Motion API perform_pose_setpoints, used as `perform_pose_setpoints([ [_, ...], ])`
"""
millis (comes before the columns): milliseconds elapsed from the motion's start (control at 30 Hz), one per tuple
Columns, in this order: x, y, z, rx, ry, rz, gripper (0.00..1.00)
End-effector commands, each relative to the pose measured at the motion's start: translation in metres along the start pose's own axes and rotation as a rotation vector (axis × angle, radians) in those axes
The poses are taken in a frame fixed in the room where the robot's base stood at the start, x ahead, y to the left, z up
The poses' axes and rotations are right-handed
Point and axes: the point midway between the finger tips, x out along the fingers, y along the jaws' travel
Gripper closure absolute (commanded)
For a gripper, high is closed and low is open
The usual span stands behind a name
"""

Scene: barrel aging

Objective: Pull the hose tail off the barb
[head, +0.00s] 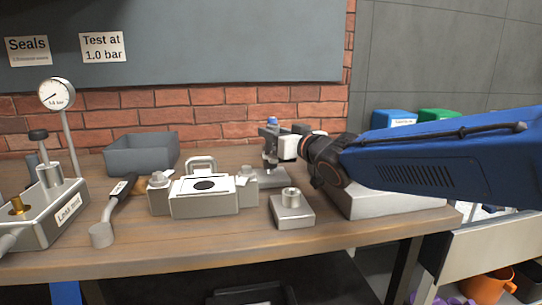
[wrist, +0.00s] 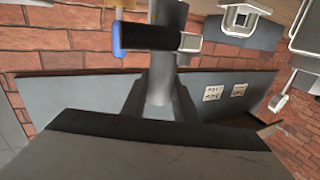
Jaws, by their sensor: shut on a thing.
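My gripper (wrist: 161,90) is in the lower middle of the wrist view, its dark fingers shut on a grey round piece (wrist: 168,60) that appears to be the hose tail. A black cylinder (wrist: 150,37) with a blue end and a metal collar lies across that grey piece in the wrist view. In the head view my gripper (head: 286,141) reaches left to a small stand (head: 268,178) with a blue-topped upright (head: 271,121). The hose tail and barb are too small to tell apart there. I cannot tell whether the tail still touches the barb.
A metal block with a round boss (head: 292,212) stands in front of the stand. Left are a fixture with a handle (head: 204,200), a grey bin (head: 143,155), a black-handled tool (head: 117,198) and a gauge tester (head: 50,215). The bench's front strip is mostly clear.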

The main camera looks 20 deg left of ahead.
Motion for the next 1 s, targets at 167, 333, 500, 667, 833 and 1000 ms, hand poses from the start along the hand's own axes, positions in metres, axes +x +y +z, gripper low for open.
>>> perform_pose_setpoints([
  [167, -0.001, 0.0, -0.008, 0.0, 0.002, 0.0, 1.0],
  [333, -0.001, 0.0, -0.015, -0.001, 0.001, 0.0, 1.0],
  [500, -0.001, 0.0, -0.021, 0.0, 0.001, 0.0, 1.0],
  [667, -0.002, 0.0, -0.028, 0.0, 0.002, -0.001, 1.0],
  [833, -0.002, 0.0, -0.035, -0.001, 0.001, 0.0, 1.0],
  [1000, -0.003, 0.0, -0.042, -0.001, 0.002, 0.0, 1.0],
])
